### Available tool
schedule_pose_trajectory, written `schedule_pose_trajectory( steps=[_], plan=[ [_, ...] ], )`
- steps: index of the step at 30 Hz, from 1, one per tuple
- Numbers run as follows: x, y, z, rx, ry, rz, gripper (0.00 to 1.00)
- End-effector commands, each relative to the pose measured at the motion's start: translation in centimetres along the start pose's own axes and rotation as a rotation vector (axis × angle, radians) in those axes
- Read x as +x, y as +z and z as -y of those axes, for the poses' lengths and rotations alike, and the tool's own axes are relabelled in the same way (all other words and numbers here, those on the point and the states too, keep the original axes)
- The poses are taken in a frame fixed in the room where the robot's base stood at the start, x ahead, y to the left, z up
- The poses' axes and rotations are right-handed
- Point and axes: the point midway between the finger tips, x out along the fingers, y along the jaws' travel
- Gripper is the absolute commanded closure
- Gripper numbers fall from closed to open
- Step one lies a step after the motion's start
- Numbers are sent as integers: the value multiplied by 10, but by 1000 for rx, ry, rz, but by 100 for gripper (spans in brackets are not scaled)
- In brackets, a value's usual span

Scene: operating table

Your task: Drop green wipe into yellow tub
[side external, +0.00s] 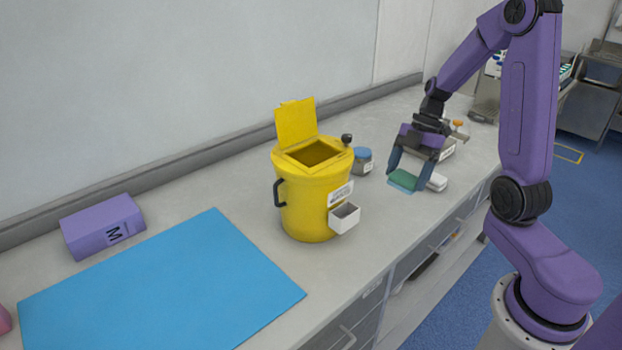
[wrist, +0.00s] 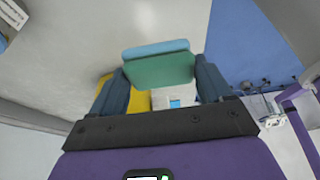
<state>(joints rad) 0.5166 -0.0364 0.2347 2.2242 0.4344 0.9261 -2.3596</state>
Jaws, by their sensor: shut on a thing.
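The green wipe (side external: 403,176) is a flat green piece with a light blue layer along one side. It is between the fingers of my gripper (side external: 407,179), which is shut on it. In the wrist view the wipe (wrist: 160,70) spans the gap between both fingertips (wrist: 160,72). It is low over the counter; I cannot tell if it touches it. The yellow tub (side external: 310,208) stands upright to the left, its lid raised and its square top opening (side external: 315,152) uncovered. Part of the tub (wrist: 140,101) shows behind the left finger in the wrist view.
A small white item (side external: 437,182) lies right beside my gripper. A blue-lidded jar (side external: 362,161) stands between tub and gripper. A white box (side external: 344,218) is on the tub's front. A blue mat (side external: 165,290) and purple box (side external: 103,226) are at left.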

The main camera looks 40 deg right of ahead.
Motion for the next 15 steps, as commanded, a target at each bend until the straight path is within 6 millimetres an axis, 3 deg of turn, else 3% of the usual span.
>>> schedule_pose_trajectory(
  steps=[9,13,15],
  plan=[
    [-4,-2,-1,-1,3,1,54],
    [-25,-10,-1,-4,7,4,54],
    [-45,-18,-2,-5,11,6,54]
  ],
)
